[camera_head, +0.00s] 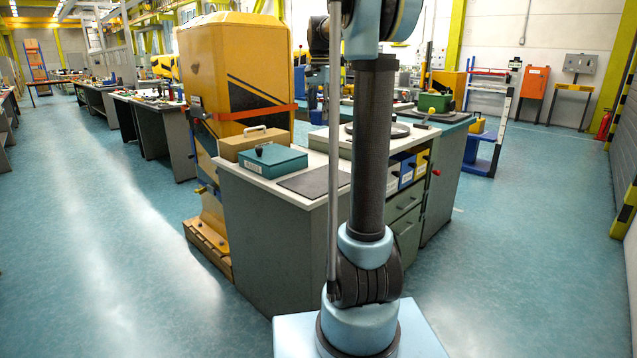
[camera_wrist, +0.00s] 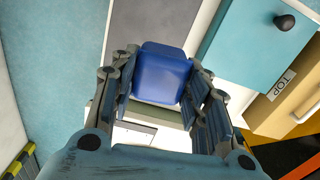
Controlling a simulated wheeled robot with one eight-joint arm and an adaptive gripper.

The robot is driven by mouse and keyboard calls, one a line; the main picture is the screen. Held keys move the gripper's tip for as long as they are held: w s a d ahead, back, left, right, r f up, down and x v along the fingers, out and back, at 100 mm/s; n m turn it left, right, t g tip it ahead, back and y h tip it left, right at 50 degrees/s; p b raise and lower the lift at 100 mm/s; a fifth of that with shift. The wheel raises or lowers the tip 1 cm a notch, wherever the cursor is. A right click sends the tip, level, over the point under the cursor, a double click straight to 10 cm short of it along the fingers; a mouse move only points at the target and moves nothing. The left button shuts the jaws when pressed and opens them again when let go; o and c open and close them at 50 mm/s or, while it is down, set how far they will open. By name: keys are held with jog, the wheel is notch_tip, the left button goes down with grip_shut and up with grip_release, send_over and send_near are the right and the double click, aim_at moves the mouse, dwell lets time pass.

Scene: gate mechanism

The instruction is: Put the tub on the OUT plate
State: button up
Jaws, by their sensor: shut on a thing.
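A blue tub (camera_wrist: 162,72) shows in the middle of the wrist view. My gripper (camera_wrist: 161,88) is shut on it, with a finger along its left and right sides. A dark grey flat plate (camera_wrist: 150,25) lies on the counter beyond the tub; it also shows in the head view (camera_head: 314,181) near the counter's front edge. I can read no OUT mark on it. The tub and my gripper cannot be made out in the head view. I cannot tell how high the tub is above the surface.
A teal box with a black knob (camera_head: 272,158) stands left of the plate in the head view. A tan box with a handle (camera_head: 252,142) is behind it. The white counter (camera_head: 248,176) has a yellow machine (camera_head: 235,75) behind it. The floor to the left is clear.

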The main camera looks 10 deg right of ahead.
jog(key=s+f+m, duration=0.1)
jog(key=s+f, duration=0.2)
jog(key=f, duration=0.7)
send_over(319, 180)
notch_tip(319, 180, down, 5)
jog(key=shift+w+f, duration=0.1)
jog(key=shift+f, duration=2.2)
jog(key=shift+d, duration=0.1)
jog(key=o, duration=1.1)
jog(key=shift+f, duration=0.1)
